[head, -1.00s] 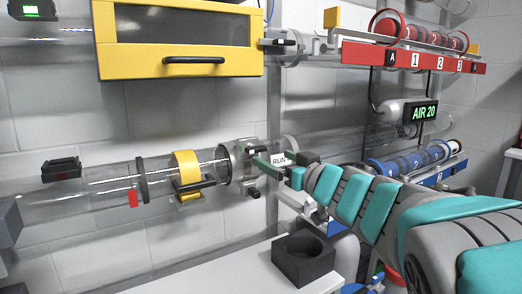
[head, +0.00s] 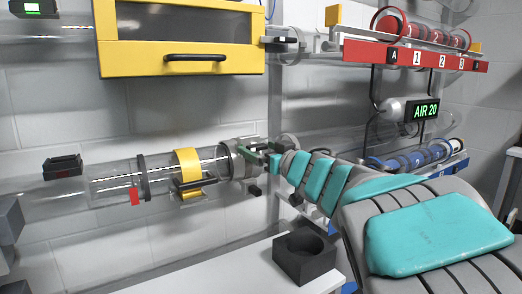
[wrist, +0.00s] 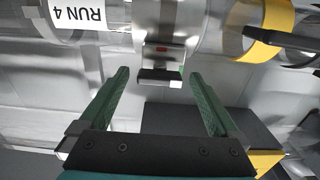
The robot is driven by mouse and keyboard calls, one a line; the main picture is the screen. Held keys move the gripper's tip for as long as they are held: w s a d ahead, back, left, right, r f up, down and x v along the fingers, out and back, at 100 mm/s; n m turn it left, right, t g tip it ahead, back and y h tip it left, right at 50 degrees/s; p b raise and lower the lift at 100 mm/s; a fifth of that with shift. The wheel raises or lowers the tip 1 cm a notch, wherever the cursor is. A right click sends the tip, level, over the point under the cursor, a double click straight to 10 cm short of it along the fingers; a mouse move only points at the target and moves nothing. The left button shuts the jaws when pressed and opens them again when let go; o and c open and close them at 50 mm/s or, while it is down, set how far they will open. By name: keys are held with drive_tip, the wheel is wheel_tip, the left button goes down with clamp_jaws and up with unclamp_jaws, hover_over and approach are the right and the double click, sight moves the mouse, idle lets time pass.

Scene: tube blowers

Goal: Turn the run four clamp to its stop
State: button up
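The run four clear tube (head: 120,184) lies along the wall at left, with a grey metal clamp collar (head: 238,160) at its right end. In the wrist view a dark clamp handle (wrist: 160,76) with a small red mark sits ahead of and between my fingertips. My gripper (wrist: 160,74) has its two green fingers spread apart, with a visible gap on both sides of the handle. In the head view my gripper (head: 262,150) is at the collar's right side and partly hides it. A white RUN 4 label (wrist: 77,13) appears upside down at upper left in the wrist view.
A yellow cabinet (head: 180,40) hangs above the tube. A yellow band with a black handle (head: 190,172) is on the tube. A black holder block (head: 305,257) stands on the white bench (head: 225,268) below. A red numbered rack (head: 415,56) is at upper right.

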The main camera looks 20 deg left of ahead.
drive_tip(key=c, duration=1.3)
drive_tip(key=shift+c, duration=0.2)
drive_tip(key=n, duration=0.4)
drive_tip(key=shift+p, duration=0.3)
drive_tip(key=n, duration=0.4)
drive_tip(key=shift+f+n+b, duration=0.1)
drive_tip(key=shift+n+b, duration=1.85)
drive_tip(key=shift+n, duration=2.95)
